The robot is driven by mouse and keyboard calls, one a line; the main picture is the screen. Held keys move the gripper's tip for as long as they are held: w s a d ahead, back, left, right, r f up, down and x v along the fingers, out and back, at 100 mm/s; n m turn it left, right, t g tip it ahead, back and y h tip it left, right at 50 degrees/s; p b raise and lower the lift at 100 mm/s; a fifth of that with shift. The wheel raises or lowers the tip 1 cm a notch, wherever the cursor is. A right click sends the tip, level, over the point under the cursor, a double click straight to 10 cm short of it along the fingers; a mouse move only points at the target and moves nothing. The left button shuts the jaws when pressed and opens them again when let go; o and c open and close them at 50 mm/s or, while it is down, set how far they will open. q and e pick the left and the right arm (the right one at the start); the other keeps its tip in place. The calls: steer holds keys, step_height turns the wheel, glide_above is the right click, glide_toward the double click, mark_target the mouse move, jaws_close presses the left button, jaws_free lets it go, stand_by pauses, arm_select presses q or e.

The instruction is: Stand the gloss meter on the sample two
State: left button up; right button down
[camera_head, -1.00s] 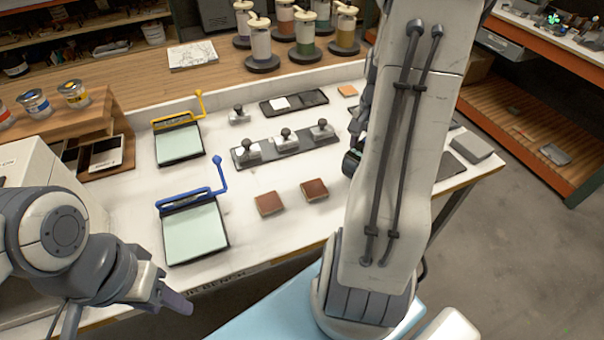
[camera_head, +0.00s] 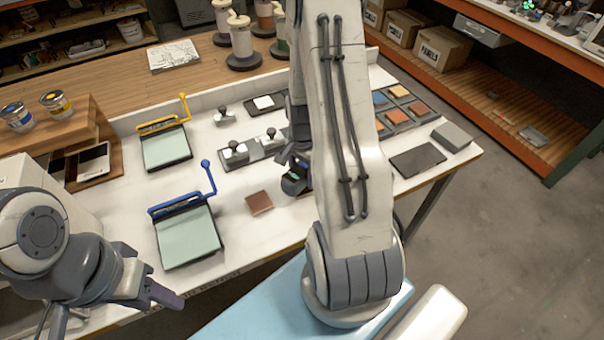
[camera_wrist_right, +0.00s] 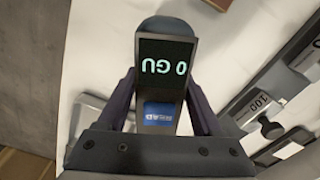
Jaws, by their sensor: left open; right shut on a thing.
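My right gripper (camera_wrist_right: 162,98) is shut on the gloss meter (camera_wrist_right: 167,55), a dark upright box with a lit "0 GU" display and a blue label. In the head view the gloss meter (camera_head: 293,184) is beside my right forearm, over the bench. A red-brown square sample (camera_head: 260,202) lies on the bench left of it. A brown edge (camera_wrist_right: 218,4) shows at the top of the wrist view. A second brown square is hidden in the head view; I cannot tell which sample is number two. My left gripper (camera_head: 165,297) is open and empty at the bench's front left.
Blue-handled (camera_head: 187,233) and yellow-handled (camera_head: 166,148) boards stand left on the bench. A dark rack of metal blocks (camera_head: 253,151) lies behind the sample. A dark flat panel (camera_head: 417,160) and a grey block (camera_head: 451,136) lie right of my arm.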

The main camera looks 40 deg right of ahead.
steer(key=shift+f, duration=0.55)
steer(key=shift+f, duration=0.2)
steer(key=shift+c, duration=0.2)
jaws_free()
steer(key=shift+r, duration=0.1)
